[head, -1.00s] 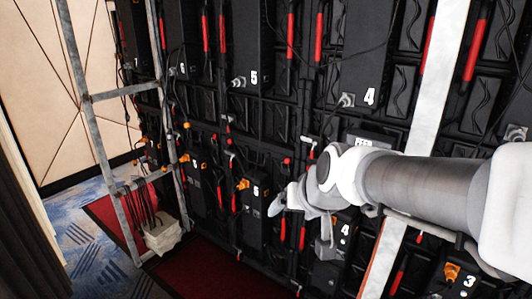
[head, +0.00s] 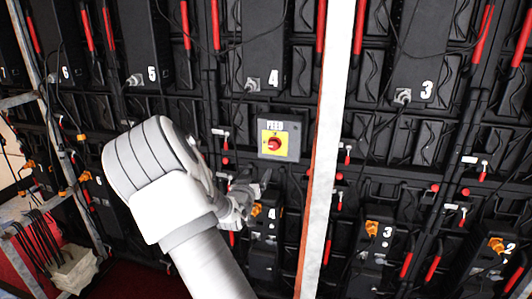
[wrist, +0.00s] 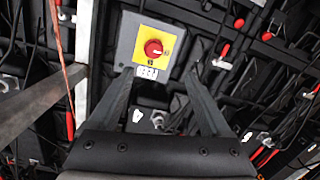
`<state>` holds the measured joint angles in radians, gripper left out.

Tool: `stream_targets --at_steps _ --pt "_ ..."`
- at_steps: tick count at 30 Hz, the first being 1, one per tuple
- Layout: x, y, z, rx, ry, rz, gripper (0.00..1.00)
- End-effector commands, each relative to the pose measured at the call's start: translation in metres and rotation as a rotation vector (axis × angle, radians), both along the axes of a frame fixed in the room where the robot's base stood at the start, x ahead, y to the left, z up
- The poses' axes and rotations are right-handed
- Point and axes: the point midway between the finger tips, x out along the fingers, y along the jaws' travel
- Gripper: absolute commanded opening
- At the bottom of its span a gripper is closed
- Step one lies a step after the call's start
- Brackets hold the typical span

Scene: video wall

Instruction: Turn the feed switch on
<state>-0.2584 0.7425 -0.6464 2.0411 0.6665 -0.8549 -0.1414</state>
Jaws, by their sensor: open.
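The feed switch (head: 275,143) is a red rotary knob on a yellow plate, on a grey box (head: 291,127) labelled FEED, in the middle of the head view. The red knob also shows in the wrist view (wrist: 153,48), upper middle, with the label upside down below it. My gripper (head: 262,183) is below and a little left of the box in the head view. In the wrist view my gripper (wrist: 160,72) is open and empty, its two dark fingers pointing toward the box. The fingers appear apart from the knob.
A pale upright post (head: 328,150) stands just right of the box. Black numbered units, hanging cables and red handles cover the wall. A unit marked 4 (head: 264,235) with an orange plug is below the gripper. A cable bundle (head: 72,268) hangs at lower left.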

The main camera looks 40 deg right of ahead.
Motion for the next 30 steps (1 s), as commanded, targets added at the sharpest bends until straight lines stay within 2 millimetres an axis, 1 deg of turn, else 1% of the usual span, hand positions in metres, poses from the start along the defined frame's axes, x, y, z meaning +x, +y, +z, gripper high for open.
stream_targets --at_steps 1,4,8,11,30 --pt "0.001 -0.004 -0.003 -0.039 -0.004 -0.007 0.82" --pt "0.001 -0.008 -0.001 -0.091 -0.018 -0.015 0.82" --pt "0.004 -0.014 0.001 -0.116 -0.026 -0.022 0.82" --pt "0.011 -0.023 0.001 -0.116 -0.026 -0.023 0.82" --pt "0.081 -0.105 0.001 -0.114 -0.025 -0.021 0.82"
